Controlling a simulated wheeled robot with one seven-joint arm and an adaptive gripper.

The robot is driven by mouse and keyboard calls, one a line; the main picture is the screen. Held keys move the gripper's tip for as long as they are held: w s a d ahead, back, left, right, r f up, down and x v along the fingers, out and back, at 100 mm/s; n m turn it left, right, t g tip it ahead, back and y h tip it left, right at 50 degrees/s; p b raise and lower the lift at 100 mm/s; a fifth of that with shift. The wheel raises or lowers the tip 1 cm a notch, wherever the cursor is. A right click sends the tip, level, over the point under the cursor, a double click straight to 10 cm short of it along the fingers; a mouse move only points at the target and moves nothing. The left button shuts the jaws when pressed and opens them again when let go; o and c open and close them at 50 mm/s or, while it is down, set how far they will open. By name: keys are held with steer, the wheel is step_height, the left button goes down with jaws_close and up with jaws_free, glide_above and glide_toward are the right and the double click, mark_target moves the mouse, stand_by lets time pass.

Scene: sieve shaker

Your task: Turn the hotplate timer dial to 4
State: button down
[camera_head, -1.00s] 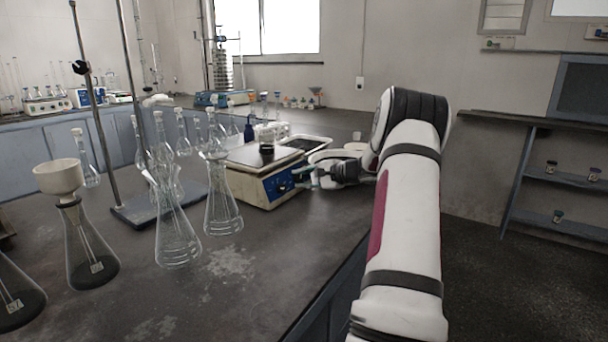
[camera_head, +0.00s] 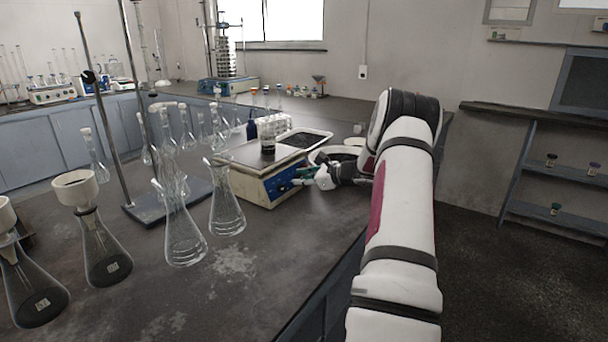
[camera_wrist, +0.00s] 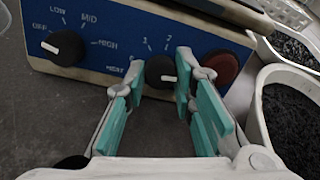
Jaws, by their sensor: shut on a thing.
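The hotplate (camera_head: 247,184) is a beige box with a blue front panel, which also shows in the wrist view (camera_wrist: 115,45). Its timer dial (camera_wrist: 157,68) is a black knob with a white mark pointing right, and printed 1 and 2 stand above it. A 4 is not visible. My gripper (camera_wrist: 160,74) has its teal-padded fingers on either side of this dial, shut on it. In the head view my gripper (camera_head: 304,177) is at the hotplate's front panel, and the dial is hidden.
A second black dial (camera_wrist: 63,48) at the panel's left points to OFF. A red round button (camera_wrist: 221,68) sits close right of my right finger. A bowl of dark grains (camera_wrist: 293,115) stands at right. Glass flasks (camera_head: 184,235) stand left of the hotplate.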

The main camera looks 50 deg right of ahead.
steer(key=shift+m+p, duration=0.4)
steer(key=shift+m, duration=0.3)
steer(key=shift+f, duration=0.1)
steer(key=c, duration=1.3)
jaws_free()
steer(key=v, duration=1.2)
steer(key=shift+d, duration=0.1)
